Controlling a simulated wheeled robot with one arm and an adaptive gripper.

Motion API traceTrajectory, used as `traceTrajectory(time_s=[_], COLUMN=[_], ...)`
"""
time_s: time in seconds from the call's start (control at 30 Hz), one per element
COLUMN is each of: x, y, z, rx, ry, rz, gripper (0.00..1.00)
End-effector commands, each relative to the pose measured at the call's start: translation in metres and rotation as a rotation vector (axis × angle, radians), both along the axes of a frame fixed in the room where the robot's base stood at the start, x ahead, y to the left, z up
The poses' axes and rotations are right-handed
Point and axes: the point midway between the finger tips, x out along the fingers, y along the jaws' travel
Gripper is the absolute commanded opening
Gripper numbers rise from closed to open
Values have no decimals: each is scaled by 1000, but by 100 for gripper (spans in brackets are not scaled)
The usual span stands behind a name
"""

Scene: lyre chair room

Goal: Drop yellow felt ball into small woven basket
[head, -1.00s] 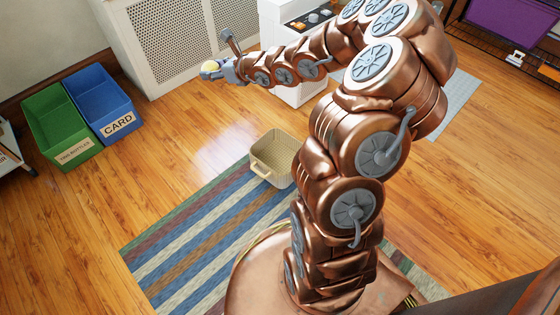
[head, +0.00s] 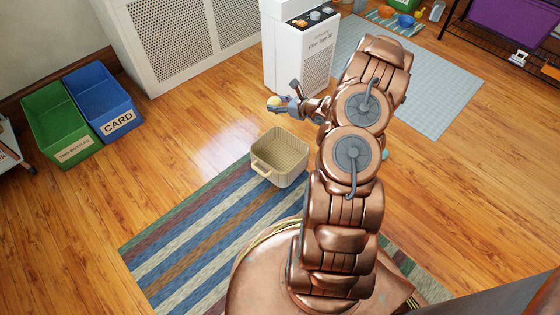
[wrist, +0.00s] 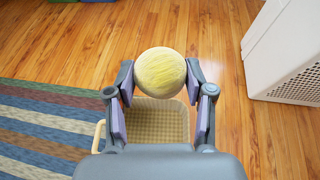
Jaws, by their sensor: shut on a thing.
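The yellow felt ball (wrist: 160,73) is between the two fingertips of my gripper in the wrist view. My gripper (head: 276,103) is shut on it, and the ball shows small at the gripper's tip in the head view (head: 274,102). The small woven basket (head: 280,160) is beige with a handle and stands at the edge of the striped rug. In the wrist view the basket (wrist: 160,122) shows below and behind the ball, partly hidden by my gripper. The ball is held above the floor, apart from the basket. The basket's visible inside looks empty.
A striped rug (head: 190,238) lies by the basket. A green bin (head: 62,128) and a blue bin (head: 103,100) stand at the left. A white cabinet (head: 300,55) with small items on top stands behind my gripper. Wooden floor around the basket is clear.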

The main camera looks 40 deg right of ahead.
Motion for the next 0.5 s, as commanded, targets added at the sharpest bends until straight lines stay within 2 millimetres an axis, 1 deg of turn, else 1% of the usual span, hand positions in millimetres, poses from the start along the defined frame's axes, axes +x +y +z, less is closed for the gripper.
traceTrajectory(time_s=[0.03,0.13,0.3,0.5], x=[-7,-17,-35,-49], y=[-5,-10,-10,-4], z=[-18,-43,-86,-118], rx=[1,3,4,1], ry=[6,4,5,1], rz=[3,15,41,68], gripper=[29,29,29,29])
